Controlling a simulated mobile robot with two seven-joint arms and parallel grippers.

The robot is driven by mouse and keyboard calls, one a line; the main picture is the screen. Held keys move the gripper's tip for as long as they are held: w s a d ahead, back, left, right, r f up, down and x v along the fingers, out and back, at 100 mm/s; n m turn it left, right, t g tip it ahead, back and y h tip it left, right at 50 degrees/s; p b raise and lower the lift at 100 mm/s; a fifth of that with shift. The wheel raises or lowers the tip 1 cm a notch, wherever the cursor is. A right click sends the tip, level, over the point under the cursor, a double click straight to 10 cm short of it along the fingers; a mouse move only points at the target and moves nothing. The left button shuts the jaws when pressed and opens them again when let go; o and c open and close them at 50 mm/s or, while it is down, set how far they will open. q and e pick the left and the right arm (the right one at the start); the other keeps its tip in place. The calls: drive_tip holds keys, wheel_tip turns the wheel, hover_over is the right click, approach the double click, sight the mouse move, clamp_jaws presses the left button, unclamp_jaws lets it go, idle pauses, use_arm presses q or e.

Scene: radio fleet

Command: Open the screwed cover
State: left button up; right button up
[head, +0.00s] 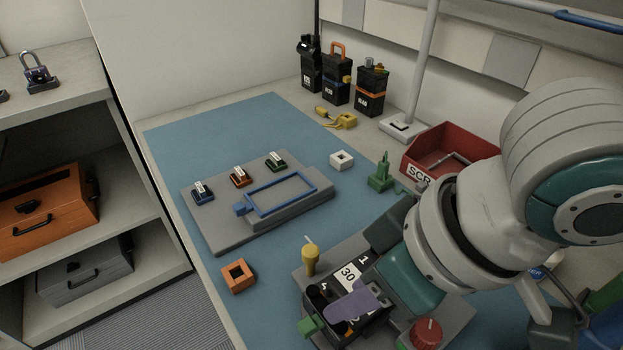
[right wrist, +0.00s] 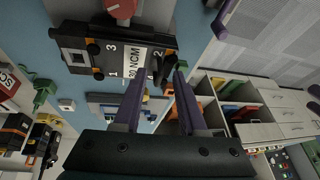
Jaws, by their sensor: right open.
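A black radio unit with a screwed cover (head: 372,262) lies in a grey fixture at the front centre of the head view. Its face carries a white label reading 30 and printed numbers. The right wrist view shows the cover (right wrist: 82,58) with the label "30 NCM", the numbers 1, 2 and 3, and dark round screw heads near the corners. My right gripper (right wrist: 158,78) is open and empty, its two purple fingers apart over the cover's edge. In the head view, the right gripper (head: 350,306) hides part of the unit. I cannot tell whether it touches.
A yellow-handled tool (head: 310,258) stands at the fixture's back corner, and a red knob (head: 426,333) sits at its front right. A red screw bin (head: 428,148) stands behind. An orange square block (head: 238,275) lies left. A grey tray with a blue frame (head: 282,194) lies farther back.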

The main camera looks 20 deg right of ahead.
clamp_jaws()
idle(1.3)
